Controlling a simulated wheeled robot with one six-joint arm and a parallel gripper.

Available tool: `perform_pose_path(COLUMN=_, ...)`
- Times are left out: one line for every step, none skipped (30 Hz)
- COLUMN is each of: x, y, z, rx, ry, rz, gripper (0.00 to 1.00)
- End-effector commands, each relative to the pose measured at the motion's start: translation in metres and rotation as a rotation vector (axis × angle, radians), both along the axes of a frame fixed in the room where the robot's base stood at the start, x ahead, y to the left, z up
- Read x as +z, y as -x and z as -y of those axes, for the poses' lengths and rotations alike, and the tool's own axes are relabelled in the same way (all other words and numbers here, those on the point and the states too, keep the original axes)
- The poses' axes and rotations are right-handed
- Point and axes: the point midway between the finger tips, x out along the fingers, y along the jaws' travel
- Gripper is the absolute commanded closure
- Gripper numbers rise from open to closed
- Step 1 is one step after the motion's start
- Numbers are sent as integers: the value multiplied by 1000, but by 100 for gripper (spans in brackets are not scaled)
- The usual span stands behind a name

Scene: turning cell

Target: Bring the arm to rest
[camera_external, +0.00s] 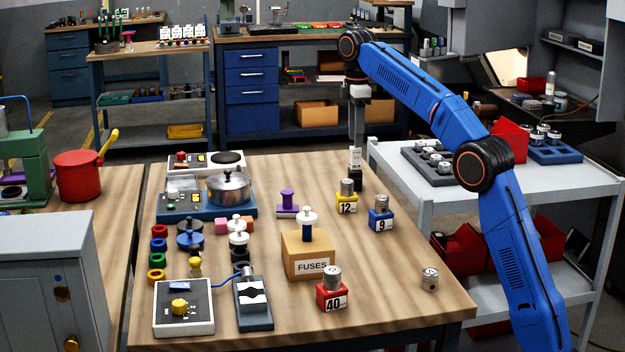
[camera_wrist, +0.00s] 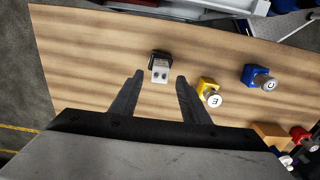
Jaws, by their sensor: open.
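My blue arm reaches over the wooden table (camera_external: 400,290) from the right, with my gripper (camera_external: 356,143) pointing down near the table's far right edge. A small dark block with a pale top and label (camera_external: 355,158) stands on the table just below it. In the wrist view, my two dark fingers are spread apart, and my gripper (camera_wrist: 160,77) is empty. The dark block (camera_wrist: 158,58) shows beyond and between the fingertips. I cannot tell the exact height gap between them.
A yellow block marked 12 (camera_external: 347,204) and a blue block marked 9 (camera_external: 381,220) stand nearby, each topped by a metal cylinder. A FUSES box (camera_external: 308,254) and red block marked 40 (camera_external: 332,297) stand nearer. A grey cart (camera_external: 390,170) is at the right.

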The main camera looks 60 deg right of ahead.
Motion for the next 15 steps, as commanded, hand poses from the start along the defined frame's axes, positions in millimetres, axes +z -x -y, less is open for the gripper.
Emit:
perform_pose_path(x=3, y=0, z=0, rx=0, ry=1, rz=1, gripper=58)
perform_pose_path(x=4, y=0, z=0, rx=0, ry=0, rz=0, gripper=58)
perform_pose_path(x=5, y=0, z=0, rx=0, ry=0, rz=0, gripper=58)
perform_pose_path(x=5, y=0, z=0, rx=0, ry=0, rz=0, gripper=58)
perform_pose_path(x=6, y=0, z=0, rx=0, ry=-1, rz=-1, gripper=58)
perform_pose_path(x=6, y=0, z=0, rx=0, ry=-1, rz=-1, gripper=58)
perform_pose_path(x=6, y=0, z=0, rx=0, ry=-1, rz=-1, gripper=58)
perform_pose_path(x=6, y=0, z=0, rx=0, ry=-1, rz=-1, gripper=58)
perform_pose_path(x=6, y=0, z=0, rx=0, ry=-1, rz=-1, gripper=58)
perform_pose_path(x=6, y=0, z=0, rx=0, ry=-1, rz=-1, gripper=58)
perform_pose_path(x=6, y=0, z=0, rx=0, ry=-1, rz=-1, gripper=58)
perform_pose_path(x=6, y=0, z=0, rx=0, ry=-1, rz=-1, gripper=58)
perform_pose_path(x=6, y=0, z=0, rx=0, ry=-1, rz=-1, gripper=58)
perform_pose_path(x=6, y=0, z=0, rx=0, ry=-1, rz=-1, gripper=58)
perform_pose_path(x=6, y=0, z=0, rx=0, ry=-1, rz=-1, gripper=58)
